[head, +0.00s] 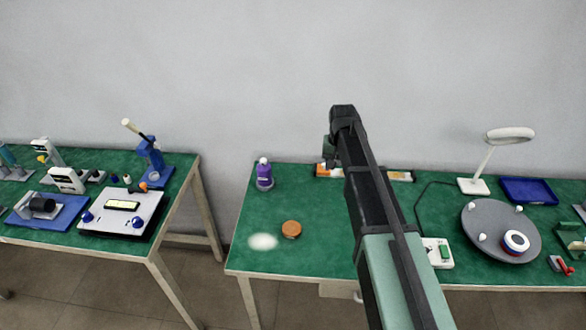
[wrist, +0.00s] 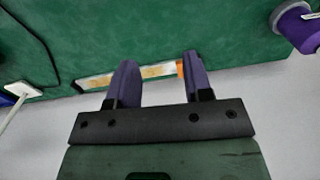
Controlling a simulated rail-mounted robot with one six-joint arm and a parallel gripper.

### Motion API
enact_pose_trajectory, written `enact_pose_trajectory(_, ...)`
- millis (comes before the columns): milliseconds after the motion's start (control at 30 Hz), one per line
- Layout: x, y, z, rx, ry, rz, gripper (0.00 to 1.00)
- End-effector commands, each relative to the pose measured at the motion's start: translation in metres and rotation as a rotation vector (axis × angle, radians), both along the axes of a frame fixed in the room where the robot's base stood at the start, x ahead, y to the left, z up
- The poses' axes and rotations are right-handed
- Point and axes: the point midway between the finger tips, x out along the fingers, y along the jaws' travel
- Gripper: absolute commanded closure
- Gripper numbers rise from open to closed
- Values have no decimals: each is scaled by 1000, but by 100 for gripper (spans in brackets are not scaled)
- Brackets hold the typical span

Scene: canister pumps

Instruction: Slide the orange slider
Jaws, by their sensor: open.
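The orange slider (wrist: 180,69) shows in the wrist view as a small orange piece at the right end of a pale, yellowish track (wrist: 155,71) with a light frame. In the head view the slider (head: 322,170) is at the track's left end, at the back edge of the green table, and my arm hides the track's middle. My gripper (wrist: 160,62) is open and empty. In the wrist view its purple fingers overlap the track, and the slider appears just inside the right finger, partly hidden by it. I cannot tell the height gap.
A purple bottle (head: 264,175) stands left of the track. A white lamp (head: 474,186), a blue tray (head: 528,191) and a grey turntable (head: 480,243) are to the right. An orange-brown disc (head: 291,229) lies in front. The wall is close behind the table.

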Motion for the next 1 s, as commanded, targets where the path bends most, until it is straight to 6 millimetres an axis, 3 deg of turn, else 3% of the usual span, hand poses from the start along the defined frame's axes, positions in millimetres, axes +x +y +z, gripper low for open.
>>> enact_pose_trajectory(33, 49, 0, -13, 0, 0, -33, 54)
enact_pose_trajectory(100, 95, 0, -20, 0, 0, -86, 54)
enact_pose_trajectory(200, 146, 0, -27, 1, 0, -153, 54)
enact_pose_trajectory(300, 170, 0, -29, 1, 0, -190, 54)
enact_pose_trajectory(567, 168, 1, -39, 1, 0, -196, 54)
enact_pose_trajectory(1000, 167, 0, -132, 1, 0, -195, 54)
